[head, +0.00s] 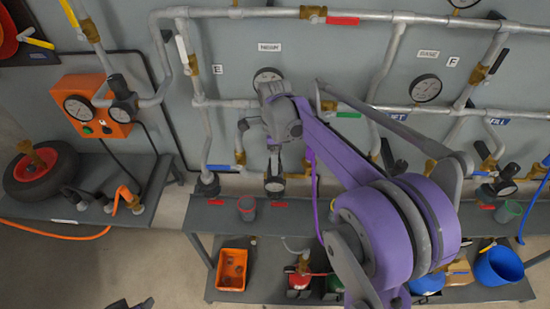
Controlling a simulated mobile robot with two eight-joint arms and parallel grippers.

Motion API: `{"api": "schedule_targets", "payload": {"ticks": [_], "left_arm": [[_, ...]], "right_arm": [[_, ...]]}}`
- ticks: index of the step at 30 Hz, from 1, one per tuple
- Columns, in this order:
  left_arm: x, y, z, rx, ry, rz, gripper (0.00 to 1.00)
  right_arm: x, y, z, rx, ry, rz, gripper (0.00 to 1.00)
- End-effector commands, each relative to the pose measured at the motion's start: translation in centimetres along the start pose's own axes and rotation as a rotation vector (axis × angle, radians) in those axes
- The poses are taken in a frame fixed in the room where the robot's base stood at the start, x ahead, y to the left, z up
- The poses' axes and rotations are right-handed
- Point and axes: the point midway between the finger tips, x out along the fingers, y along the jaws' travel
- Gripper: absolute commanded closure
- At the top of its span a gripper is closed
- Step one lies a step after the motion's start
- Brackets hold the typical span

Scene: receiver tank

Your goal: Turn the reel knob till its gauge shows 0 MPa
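I cannot tell for sure which gauge or knob is the reel's, as the small panel labels are hard to read. A round white gauge (267,75) sits under a white label, its lower part hidden by my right wrist. A small dark part of my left gripper (131,304) shows at the bottom edge.
An orange box (93,105) with a gauge and black knob is on the left wall, above a wheel (40,172). Pipes and valves cross the panel. A bench (330,212) carries cups; an orange bin (231,269) and a blue bucket (499,266) are beneath.

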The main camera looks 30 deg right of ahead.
Motion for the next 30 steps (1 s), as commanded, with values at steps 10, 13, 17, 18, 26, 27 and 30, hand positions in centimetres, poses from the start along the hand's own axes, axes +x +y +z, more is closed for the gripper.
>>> {"api": "schedule_targets", "payload": {"ticks": [10,13,17,18,26,27,30], "left_arm": [[0.00,0.00,-0.01,0.000,0.000,0.000,0.50],[0.00,0.00,0.00,0.000,0.000,0.000,0.50],[0.00,0.00,0.00,0.000,0.000,0.000,0.50],[0.00,0.00,0.00,0.000,0.000,0.000,0.50],[0.00,0.00,0.00,0.000,0.000,0.000,0.50],[0.01,0.00,0.01,0.000,0.000,0.000,0.50],[0.03,0.00,0.03,0.000,0.000,0.000,0.50]], "right_arm": [[0.12,-0.01,0.01,0.000,0.000,0.000,0.34],[0.11,-0.01,0.01,0.000,0.000,0.000,0.52],[0.11,-0.01,0.00,0.000,0.000,0.000,0.76],[0.10,-0.01,0.00,0.000,0.000,0.000,0.83],[0.10,-0.01,0.00,-0.003,0.000,0.000,1.00],[0.10,-0.01,0.00,-0.007,0.000,0.000,1.00],[0.10,-0.01,0.00,-0.026,0.000,0.000,1.00]]}}
